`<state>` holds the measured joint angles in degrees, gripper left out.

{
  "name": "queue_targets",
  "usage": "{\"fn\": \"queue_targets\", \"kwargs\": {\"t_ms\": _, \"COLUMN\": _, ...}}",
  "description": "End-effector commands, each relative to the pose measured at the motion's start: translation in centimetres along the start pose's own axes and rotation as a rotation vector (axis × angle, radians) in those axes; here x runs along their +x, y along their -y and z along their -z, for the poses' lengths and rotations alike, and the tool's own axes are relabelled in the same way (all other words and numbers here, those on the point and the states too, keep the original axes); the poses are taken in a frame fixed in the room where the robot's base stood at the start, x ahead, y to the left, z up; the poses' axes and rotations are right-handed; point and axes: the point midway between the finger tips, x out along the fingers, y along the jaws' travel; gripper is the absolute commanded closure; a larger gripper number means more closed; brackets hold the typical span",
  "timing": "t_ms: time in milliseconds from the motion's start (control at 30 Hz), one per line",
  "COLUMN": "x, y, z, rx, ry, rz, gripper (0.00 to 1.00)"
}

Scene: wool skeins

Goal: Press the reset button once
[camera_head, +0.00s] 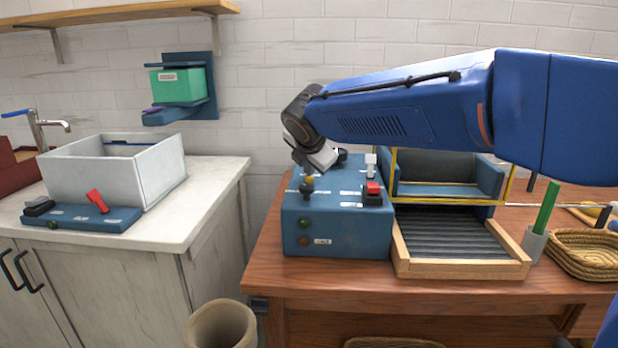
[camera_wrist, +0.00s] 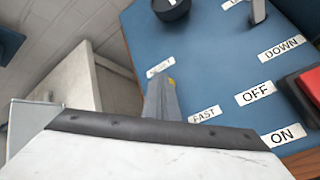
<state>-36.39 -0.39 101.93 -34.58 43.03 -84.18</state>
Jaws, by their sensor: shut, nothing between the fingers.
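The blue control box (camera_head: 335,228) stands on the left part of the wooden table. My gripper (camera_head: 310,172) is shut and empty, pointing down over the box's left half. In the head view a dark round knob (camera_head: 307,187) is just below the fingertips. Whether they touch it, and whether it is the reset button, I cannot tell.
A red rocker switch (camera_head: 373,190) and an upright lever (camera_head: 370,165) are on the box's right side. A black knob (camera_wrist: 172,8) is farther back. A ridged wooden-framed tray (camera_head: 460,268) adjoins on the right. A white counter (camera_head: 205,190) stands left, across a gap.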

Motion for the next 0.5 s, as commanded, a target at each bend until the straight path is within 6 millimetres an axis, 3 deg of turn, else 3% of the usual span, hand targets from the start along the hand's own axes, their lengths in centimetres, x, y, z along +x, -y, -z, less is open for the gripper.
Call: {"fn": "queue_targets", "kwargs": {"t_ms": 500, "x": -1.11, "y": -0.79, "z": -0.80, "rx": 0.000, "ry": 0.000, "rz": 0.000, "gripper": 1.00}}
